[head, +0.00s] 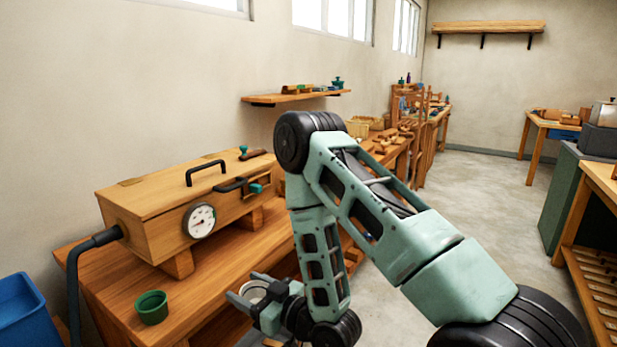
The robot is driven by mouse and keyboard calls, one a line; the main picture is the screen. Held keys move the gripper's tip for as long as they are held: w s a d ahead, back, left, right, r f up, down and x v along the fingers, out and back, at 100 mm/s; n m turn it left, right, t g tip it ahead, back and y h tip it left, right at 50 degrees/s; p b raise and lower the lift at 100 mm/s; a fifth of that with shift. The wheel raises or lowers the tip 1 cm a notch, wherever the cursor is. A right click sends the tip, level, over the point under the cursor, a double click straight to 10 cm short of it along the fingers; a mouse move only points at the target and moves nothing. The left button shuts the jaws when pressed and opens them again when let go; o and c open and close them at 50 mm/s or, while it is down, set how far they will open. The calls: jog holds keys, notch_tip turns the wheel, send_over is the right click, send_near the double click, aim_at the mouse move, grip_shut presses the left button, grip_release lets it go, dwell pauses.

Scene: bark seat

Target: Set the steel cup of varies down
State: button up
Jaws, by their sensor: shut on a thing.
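My gripper (252,297) is low in the head view, beside the front edge of the wooden bench (213,284). It is shut on a pale, round, metallic cup (254,291), which appears upright with its rim showing. The lower part of the cup is hidden by the gripper, and its contents cannot be made out. I cannot tell whether the cup touches the bench or is held above it. My arm's links cover the bench's right part.
A green pot (151,307) stands on the bench left of my gripper. A wooden steam box (187,205) with a dial gauge (201,221) fills the bench's back. A black hose (77,270) runs down its left end, near a blue bin (24,313). Bare bench lies between pot and gripper.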

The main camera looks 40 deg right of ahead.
aim_at(246, 289)
jog(key=shift+f+b+x, duration=0.2)
jog(key=shift+b+x, duration=0.75)
jog(key=shift+b, duration=0.65)
jog(key=shift+w+a+b, duration=0.2)
jog(key=shift+w+b, duration=0.45)
jog(key=shift+b, duration=0.45)
jog(key=p+x, duration=0.1)
jog(key=x, duration=0.4)
jog(key=p+x, duration=0.1)
jog(key=x, duration=0.3)
jog(key=p+x, duration=0.2)
jog(key=x, duration=0.3)
jog(key=shift+w+a+r, duration=0.15)
jog(key=shift+w+r, duration=0.15)
jog(key=shift+w, duration=0.05)
jog(key=shift+f+p, duration=0.45)
jog(key=shift+f, duration=1.35)
jog(key=o, duration=1)
jog(key=shift+f, duration=0.1)
jog(key=shift+o, duration=0.2)
